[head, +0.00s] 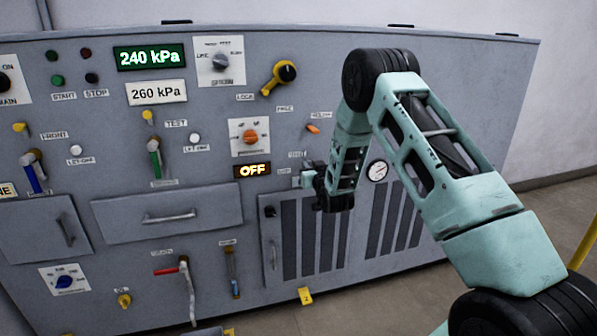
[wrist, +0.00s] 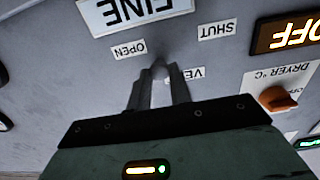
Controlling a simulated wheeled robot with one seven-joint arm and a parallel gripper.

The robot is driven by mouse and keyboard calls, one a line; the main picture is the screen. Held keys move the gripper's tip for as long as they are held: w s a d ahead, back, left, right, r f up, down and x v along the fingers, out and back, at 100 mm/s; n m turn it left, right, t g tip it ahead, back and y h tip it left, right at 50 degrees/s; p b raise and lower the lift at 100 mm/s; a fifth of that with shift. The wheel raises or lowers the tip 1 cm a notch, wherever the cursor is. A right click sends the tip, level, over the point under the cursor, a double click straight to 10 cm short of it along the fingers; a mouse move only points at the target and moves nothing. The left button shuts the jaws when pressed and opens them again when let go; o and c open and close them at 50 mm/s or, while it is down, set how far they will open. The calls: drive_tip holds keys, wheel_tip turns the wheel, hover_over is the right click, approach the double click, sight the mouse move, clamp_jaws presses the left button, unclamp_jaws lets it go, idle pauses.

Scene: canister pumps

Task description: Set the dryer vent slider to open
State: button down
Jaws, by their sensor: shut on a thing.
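My gripper (wrist: 160,72) is shut at the panel face, with its fingertips close together on the small vent slider knob, which the fingers mostly hide. In the upside-down wrist view, the fingertips lie between the OPEN label (wrist: 128,50) and the SHUT label (wrist: 217,30), nearer to OPEN. A partly covered label starting "VE" (wrist: 194,74) is beside the fingers. In the head view my gripper (head: 304,181) is against the panel, and the slider is hidden behind it.
The orange dryer knob (head: 250,137) and the OFF display (head: 252,170) are left of my gripper in the head view. A gauge (head: 377,170) is to its right. The louvred cabinet (head: 325,243) is below. A FINE sign (wrist: 138,8) is close in the wrist view.

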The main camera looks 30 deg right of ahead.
drive_tip(key=shift+s+d, duration=0.2)
drive_tip(key=shift+d, duration=0.45)
drive_tip(key=c, duration=1.3)
unclamp_jaws()
drive_tip(key=shift+d, duration=0.1)
drive_tip(key=shift+o, duration=0.2)
drive_tip(key=v, duration=1.7)
drive_tip(key=shift+s, duration=0.25)
drive_tip(key=shift+r, duration=0.1)
